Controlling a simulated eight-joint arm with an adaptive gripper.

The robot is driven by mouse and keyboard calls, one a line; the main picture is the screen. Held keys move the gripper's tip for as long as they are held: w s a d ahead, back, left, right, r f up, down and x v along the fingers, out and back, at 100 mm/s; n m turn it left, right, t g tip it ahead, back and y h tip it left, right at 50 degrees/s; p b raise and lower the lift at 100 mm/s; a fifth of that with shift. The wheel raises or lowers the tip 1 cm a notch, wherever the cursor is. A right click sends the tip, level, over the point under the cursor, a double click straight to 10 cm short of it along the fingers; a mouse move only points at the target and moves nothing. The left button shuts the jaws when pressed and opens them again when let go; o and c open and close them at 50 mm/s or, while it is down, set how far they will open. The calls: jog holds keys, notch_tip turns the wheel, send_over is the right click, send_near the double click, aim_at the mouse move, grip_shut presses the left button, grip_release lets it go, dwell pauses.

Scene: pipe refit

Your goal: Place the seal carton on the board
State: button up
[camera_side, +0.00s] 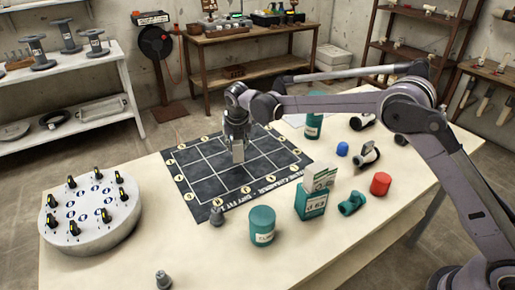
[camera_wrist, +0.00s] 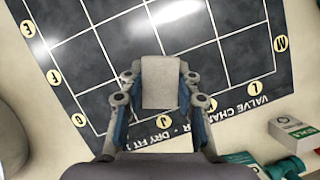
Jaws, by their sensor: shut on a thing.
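The board (camera_side: 190,187) is a dark mat with a white grid and lettered round marks along its edges, lying flat on the table. It also fills much of the wrist view (camera_wrist: 68,58). My gripper (camera_side: 237,138) points down over the middle of the board. In the wrist view its fingers (camera_wrist: 160,108) are closed on the two sides of a plain pale grey carton (camera_wrist: 160,80). The carton (camera_side: 238,154) shows below the fingers in the side view, upright. I cannot tell whether its underside touches the board. No label shows on its visible faces.
A round valve stand (camera_side: 90,232) is at left.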

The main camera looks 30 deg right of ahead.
aim_at(237, 154)
jog(key=shift+a+f, duration=0.15)
jog(key=shift+f, duration=1.95)
jog(key=o, duration=1.1)
jog(key=shift+f, duration=0.1)
jog(key=shift+o, duration=0.2)
